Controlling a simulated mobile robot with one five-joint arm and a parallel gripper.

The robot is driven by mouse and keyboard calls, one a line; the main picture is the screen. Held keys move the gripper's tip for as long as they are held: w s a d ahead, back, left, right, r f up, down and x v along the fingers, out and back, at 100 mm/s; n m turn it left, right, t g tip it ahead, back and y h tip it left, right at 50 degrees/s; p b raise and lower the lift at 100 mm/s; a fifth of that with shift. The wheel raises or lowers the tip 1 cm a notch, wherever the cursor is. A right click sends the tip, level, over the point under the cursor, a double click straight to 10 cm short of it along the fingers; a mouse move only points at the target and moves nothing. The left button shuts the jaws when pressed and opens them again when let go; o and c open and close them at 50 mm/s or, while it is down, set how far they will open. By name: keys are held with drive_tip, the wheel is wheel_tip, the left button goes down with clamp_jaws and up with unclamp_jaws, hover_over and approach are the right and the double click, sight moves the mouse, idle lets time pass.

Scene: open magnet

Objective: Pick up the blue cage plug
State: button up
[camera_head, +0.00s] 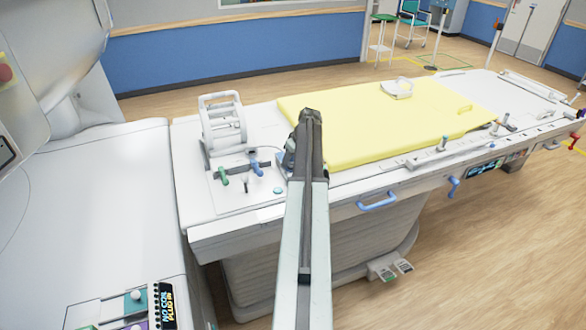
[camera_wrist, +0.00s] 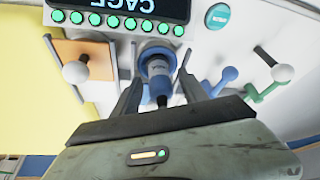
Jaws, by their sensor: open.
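The blue cage plug (camera_wrist: 158,66) shows in the wrist view, short and round with a dark end toward me. It sits below a black panel (camera_wrist: 120,12) whose upside-down lettering reads CAGE. My gripper (camera_wrist: 158,82) is open, with one finger on each side of the plug. Whether the fingers touch it I cannot tell. In the head view my gripper (camera_head: 291,152) is over the near left part of the patient table, and my arm hides most of what is there.
A blue handle (camera_head: 257,168) and a green handle (camera_head: 222,176) stand left of my gripper. A white cage-like coil (camera_head: 222,120) is behind them. A yellow mat (camera_head: 390,120) covers the table (camera_head: 200,225) to the right. A teal disc (camera_head: 278,190) lies near my arm.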

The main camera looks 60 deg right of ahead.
drive_tip(key=shift+r, duration=0.1)
drive_tip(key=shift+s, duration=0.1)
clamp_jaws()
drive_tip(key=shift+r+p, duration=0.55)
drive_tip(key=shift+p, duration=0.05)
wheel_tip(320, 180, up, 4)
drive_tip(key=p, duration=0.3)
drive_tip(key=shift+f, duration=0.25)
drive_tip(key=s+a, duration=0.3)
drive_tip(key=s, duration=1.2)
drive_tip(key=shift+s+r+p, duration=0.2)
drive_tip(key=shift+s+p, duration=0.2)
drive_tip(key=shift+p, duration=0.05)
